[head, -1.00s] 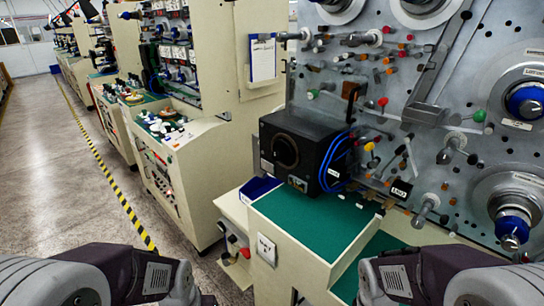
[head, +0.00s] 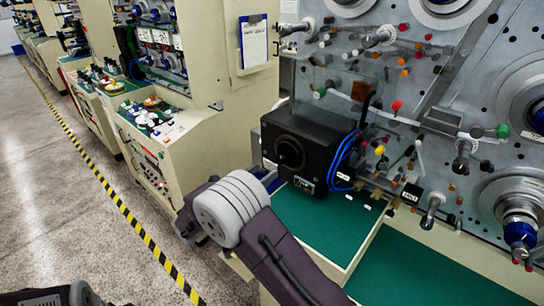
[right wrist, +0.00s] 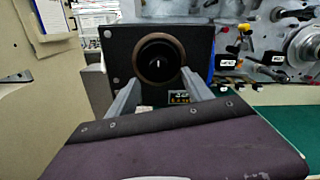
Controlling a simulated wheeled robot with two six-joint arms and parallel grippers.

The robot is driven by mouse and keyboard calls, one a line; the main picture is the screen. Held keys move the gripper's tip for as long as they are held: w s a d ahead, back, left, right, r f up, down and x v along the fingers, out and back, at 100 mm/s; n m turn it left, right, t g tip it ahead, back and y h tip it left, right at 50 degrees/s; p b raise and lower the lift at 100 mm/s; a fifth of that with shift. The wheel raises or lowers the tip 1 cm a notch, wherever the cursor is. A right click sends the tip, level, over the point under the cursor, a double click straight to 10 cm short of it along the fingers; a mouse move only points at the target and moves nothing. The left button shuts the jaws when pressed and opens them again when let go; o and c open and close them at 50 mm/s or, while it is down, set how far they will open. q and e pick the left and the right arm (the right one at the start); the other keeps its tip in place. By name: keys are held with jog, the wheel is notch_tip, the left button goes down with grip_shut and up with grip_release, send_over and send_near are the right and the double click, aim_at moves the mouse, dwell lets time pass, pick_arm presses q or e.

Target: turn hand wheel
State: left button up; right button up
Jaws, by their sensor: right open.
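The hand wheel (head: 290,152) is a dark round knob on the front of a black box (head: 325,165). In the right wrist view the wheel (right wrist: 160,60) faces me, with a brownish rim and a black centre. My right gripper (right wrist: 162,78) is open, its two grey fingers pointing at the box to the left and right of the wheel's lower part. I cannot tell whether they touch it. In the head view my right gripper (head: 267,178) shows only partly, low in front of the box, behind my grey wrist. My left gripper is out of view.
A green work surface (head: 315,225) lies under and right of the box. Blue cables (head: 342,160) run along the box's right side. A grey panel with pegs and spindles (head: 430,90) rises behind. A cream cabinet (head: 165,125) stands left, beside an open floor (head: 60,190) with a striped line.

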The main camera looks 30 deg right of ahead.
aim_at(281, 159)
jog(key=x, duration=0.2)
jog(key=p+x, duration=0.1)
jog(key=x, duration=0.2)
jog(key=p+x, duration=0.1)
jog(key=x, duration=0.1)
jog(key=shift+w+d, duration=0.3)
jog(key=shift+w, duration=0.15)
jog(key=shift+d, duration=0.55)
jog(key=shift+f, duration=0.1)
jog(key=shift+w+a, duration=0.1)
jog(key=shift+a, duration=0.05)
jog(key=c, duration=0.4)
grip_shut()
